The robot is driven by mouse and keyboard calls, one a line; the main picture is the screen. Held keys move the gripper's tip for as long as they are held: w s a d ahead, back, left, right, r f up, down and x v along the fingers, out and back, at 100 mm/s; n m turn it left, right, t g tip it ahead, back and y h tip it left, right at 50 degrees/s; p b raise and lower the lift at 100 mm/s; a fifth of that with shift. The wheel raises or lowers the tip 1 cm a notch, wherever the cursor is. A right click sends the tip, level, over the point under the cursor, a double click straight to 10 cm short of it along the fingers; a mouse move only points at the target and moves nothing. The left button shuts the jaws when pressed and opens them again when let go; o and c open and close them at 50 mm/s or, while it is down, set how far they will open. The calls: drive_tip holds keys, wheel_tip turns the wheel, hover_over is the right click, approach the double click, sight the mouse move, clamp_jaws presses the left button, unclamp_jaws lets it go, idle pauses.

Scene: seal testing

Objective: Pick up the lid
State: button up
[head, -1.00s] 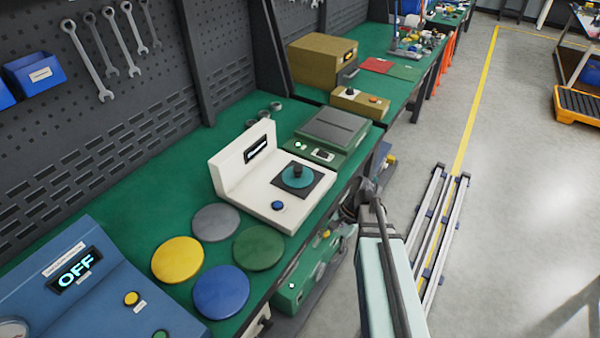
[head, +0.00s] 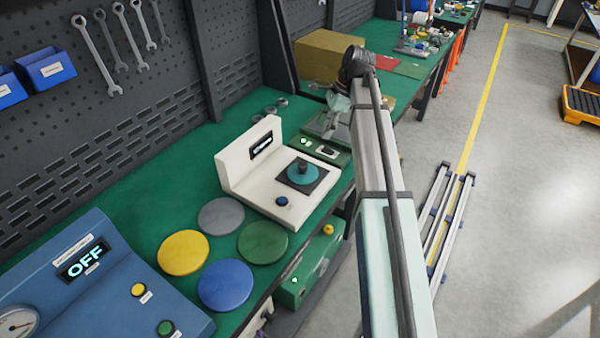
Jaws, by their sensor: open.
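The lid (head: 301,177) is a round teal disc with a dark knob on top. It sits on a dark square plate of the white testing device (head: 262,187) on the green bench.
Yellow (head: 183,253), grey (head: 221,216), green (head: 263,243) and blue (head: 225,286) discs lie in front of the white device. A blue console (head: 95,290) reading OFF stands at the front left. A brown box (head: 325,52) stands behind my gripper. Clear bench (head: 150,205) lies to the left.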

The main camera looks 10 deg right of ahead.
sight(303, 164)
drive_tip(key=p+x, duration=0.5)
drive_tip(key=x, duration=1.2)
drive_tip(key=shift+w, duration=0.1)
clamp_jaws()
